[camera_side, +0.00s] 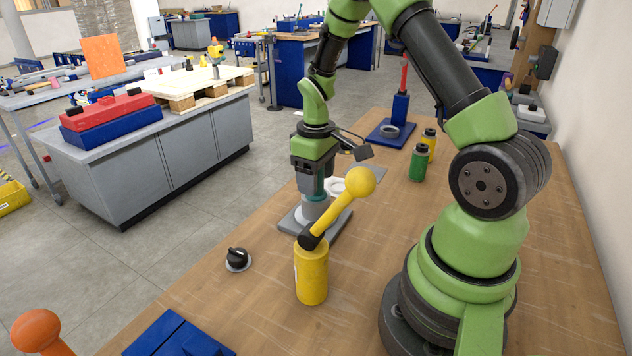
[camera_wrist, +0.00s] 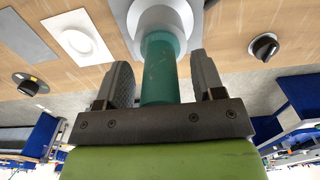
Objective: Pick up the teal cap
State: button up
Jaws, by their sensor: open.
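The teal cap (camera_wrist: 160,75) is in the wrist view, a short upright cylinder on a light grey stem (camera_wrist: 160,20). The stem rises from a grey base plate, which shows in the side view (camera_side: 342,232). My gripper (camera_wrist: 160,62) is open, with one finger on each side of the cap. A gap shows between the cap and each finger. In the side view my gripper (camera_side: 313,188) points down over the base plate, and its fingers mostly hide the cap.
A yellow cylinder (camera_side: 311,275) with a tilted ball-ended yellow lever (camera_side: 345,205) stands close in front of my gripper. A black knob (camera_side: 237,258) is to the left. Green (camera_side: 417,163) and yellow (camera_side: 429,143) bottles stand behind to the right. A white dish plate (camera_wrist: 78,38) lies nearby.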

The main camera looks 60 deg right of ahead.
jog(key=shift+f, duration=0.3)
jog(key=c, duration=1)
notch_tip(320, 180, up, 10)
jog(key=shift+r, duration=0.1)
